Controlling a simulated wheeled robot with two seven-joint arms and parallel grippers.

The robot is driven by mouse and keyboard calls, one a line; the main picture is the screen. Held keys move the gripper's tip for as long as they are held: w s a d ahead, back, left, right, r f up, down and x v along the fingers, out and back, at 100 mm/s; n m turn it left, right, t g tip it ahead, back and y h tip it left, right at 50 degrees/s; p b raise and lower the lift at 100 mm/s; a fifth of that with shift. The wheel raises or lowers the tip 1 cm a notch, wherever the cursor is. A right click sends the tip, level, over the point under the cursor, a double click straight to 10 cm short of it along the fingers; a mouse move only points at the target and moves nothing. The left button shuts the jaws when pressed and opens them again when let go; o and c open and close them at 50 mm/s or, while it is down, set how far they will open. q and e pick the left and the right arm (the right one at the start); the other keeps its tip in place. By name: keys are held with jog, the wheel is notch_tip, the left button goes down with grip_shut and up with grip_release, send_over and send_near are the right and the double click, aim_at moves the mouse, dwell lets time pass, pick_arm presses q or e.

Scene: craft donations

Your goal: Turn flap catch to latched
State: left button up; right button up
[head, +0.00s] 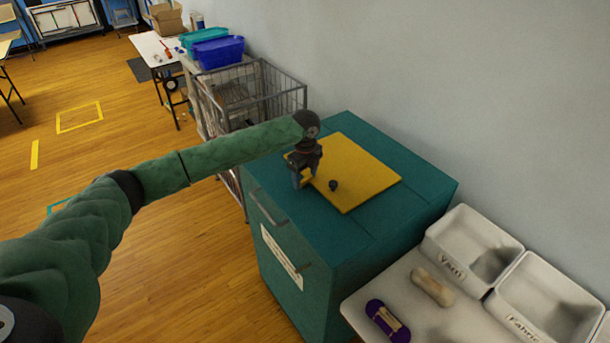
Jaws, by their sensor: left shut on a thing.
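A teal cabinet (285,207) stands against the wall, with a yellow flap (358,170) lying flat on its top. A small dark round knob (333,185) sits on the flap near its front edge. My left gripper (299,183) reaches in from the left and points down at the flap's front-left edge, left of the knob and apart from it. Its fingers are shut on what appears to be the flap catch, which they mostly hide. I cannot make out which way the catch is turned. My right gripper is not in view.
A white table (397,280) at the lower right holds a purple-wrapped item (387,321), a beige item (432,287), a Yarn bin (446,238) and a Fabric bin (520,313). A wire cart (284,95) stands behind the cabinet. The wooden floor at left is mostly clear.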

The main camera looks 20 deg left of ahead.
pick_arm(q)
jog(key=shift+r+m, duration=0.1)
jog(key=shift+m, duration=1)
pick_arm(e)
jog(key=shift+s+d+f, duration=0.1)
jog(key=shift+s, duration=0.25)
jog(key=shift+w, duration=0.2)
pick_arm(q)
jog(key=o, duration=1)
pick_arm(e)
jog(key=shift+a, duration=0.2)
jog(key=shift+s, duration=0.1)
